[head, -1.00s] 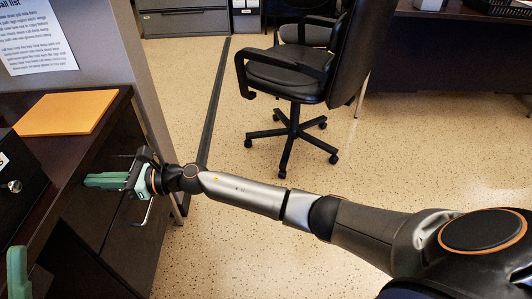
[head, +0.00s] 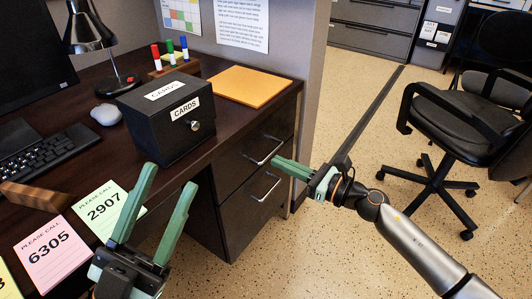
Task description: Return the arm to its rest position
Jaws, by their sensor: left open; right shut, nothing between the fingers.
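My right gripper (head: 296,170) comes in from the lower right on its grey arm. Its green fingers are together and empty, in front of the desk's drawers and apart from the drawer handles as far as I can tell. My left gripper (head: 168,205) is at the lower left. Its two green fingers are spread and point up, with nothing between them, near the desk's front edge.
The dark desk (head: 215,68) holds a black CARDS box (head: 165,118), an orange folder (head: 248,86), a lamp (head: 88,35), a keyboard (head: 45,150) and note cards (head: 107,208). The drawers (head: 240,190) look shut. A black office chair (head: 450,120) stands right on open floor.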

